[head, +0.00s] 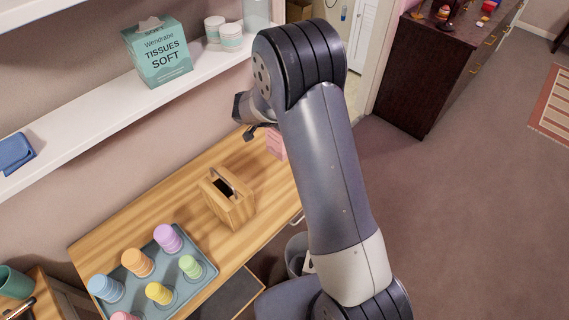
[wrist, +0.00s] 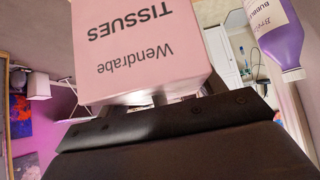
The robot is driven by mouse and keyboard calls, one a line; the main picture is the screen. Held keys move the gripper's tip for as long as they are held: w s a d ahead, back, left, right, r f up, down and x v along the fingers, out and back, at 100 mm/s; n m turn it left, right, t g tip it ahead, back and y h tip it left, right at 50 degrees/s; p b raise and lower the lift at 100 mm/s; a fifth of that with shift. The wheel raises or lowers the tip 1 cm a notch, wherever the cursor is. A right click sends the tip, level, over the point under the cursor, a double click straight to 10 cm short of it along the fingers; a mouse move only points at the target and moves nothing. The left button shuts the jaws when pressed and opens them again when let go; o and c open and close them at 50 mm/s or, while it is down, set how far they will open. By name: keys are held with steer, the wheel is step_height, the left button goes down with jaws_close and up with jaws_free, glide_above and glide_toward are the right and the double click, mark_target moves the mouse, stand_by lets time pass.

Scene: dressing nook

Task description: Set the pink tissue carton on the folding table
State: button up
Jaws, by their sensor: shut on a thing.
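The pink tissue carton (wrist: 140,45) fills the top middle of the wrist view, its lettering upside down. My gripper (wrist: 150,98) is shut on it. In the head view a small part of the carton (head: 275,144) shows beside my arm, near the far end of a striped wooden tabletop (head: 150,212); my arm hides the rest. One dark finger of my gripper (head: 250,132) shows there. I cannot tell whether the carton touches the tabletop. The table's legs are hidden, so I cannot tell whether it folds.
A wooden caddy (head: 228,203) and a grey tray (head: 205,272) of coloured cups stand on the tabletop. A white shelf (head: 110,118) above holds a teal tissue carton (head: 157,52) and jars. A purple bottle (wrist: 281,40) is at right in the wrist view.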

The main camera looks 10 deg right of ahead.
mark_target(273, 142)
steer(key=f, duration=1)
steer(key=shift+a, duration=0.25)
steer(key=shift+f, duration=0.1)
steer(key=shift+f, duration=0.1)
steer(key=o, duration=1.1)
steer(key=shift+a+r, duration=0.2)
steer(key=shift+r, duration=0.15)
steer(key=v, duration=1.1)
steer(key=shift+s+a+r+b, duration=0.15)
steer(key=shift+s+r+b, duration=0.1)
steer(key=shift+b, duration=0.15)
